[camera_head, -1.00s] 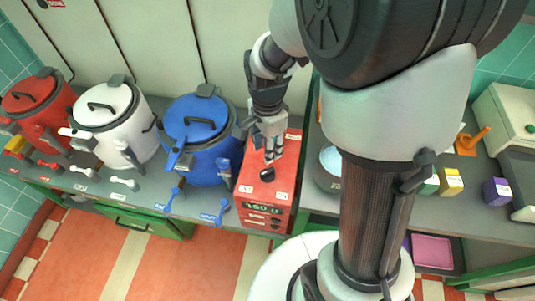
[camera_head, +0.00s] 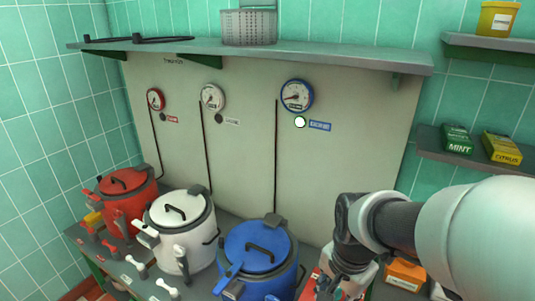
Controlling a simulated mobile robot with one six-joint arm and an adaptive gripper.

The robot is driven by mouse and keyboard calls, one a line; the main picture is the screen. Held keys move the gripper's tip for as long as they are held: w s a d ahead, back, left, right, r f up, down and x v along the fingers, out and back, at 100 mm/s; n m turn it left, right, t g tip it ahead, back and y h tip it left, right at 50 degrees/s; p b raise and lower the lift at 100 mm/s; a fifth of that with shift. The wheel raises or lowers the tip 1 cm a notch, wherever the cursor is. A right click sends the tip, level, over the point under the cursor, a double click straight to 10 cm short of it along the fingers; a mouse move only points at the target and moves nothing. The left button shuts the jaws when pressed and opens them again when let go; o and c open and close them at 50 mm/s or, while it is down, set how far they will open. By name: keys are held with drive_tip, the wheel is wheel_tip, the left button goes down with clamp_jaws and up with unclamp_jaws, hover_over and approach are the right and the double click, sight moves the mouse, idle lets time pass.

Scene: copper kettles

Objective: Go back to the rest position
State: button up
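My gripper (camera_head: 340,284) is at the bottom of the view, right of the blue kettle, with my arm reaching in from the right. Its fingertips are cut off or hidden at the lower edge, so I cannot tell whether it is open or shut. The red kettle (camera_head: 127,204), white kettle (camera_head: 181,231) and blue kettle (camera_head: 259,260) stand in a row on the counter, lids on. A bit of a red box shows beside the gripper.
Above the kettles the wall panel carries a red gauge (camera_head: 155,99), a white gauge (camera_head: 212,97) and a blue gauge (camera_head: 297,96). A lit white lamp (camera_head: 300,122) is under the blue gauge. A long shelf (camera_head: 340,57) holds a grey basket (camera_head: 249,27). Mint (camera_head: 457,139) and citrus (camera_head: 502,147) boxes sit at right.

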drive_tip(key=s+r+n+t, duration=0.3)
drive_tip(key=s+r+n, duration=0.5)
drive_tip(key=s+n, duration=0.2)
drive_tip(key=shift+s+n, duration=0.3)
drive_tip(key=shift+s, duration=0.9)
drive_tip(key=shift+a, duration=0.1)
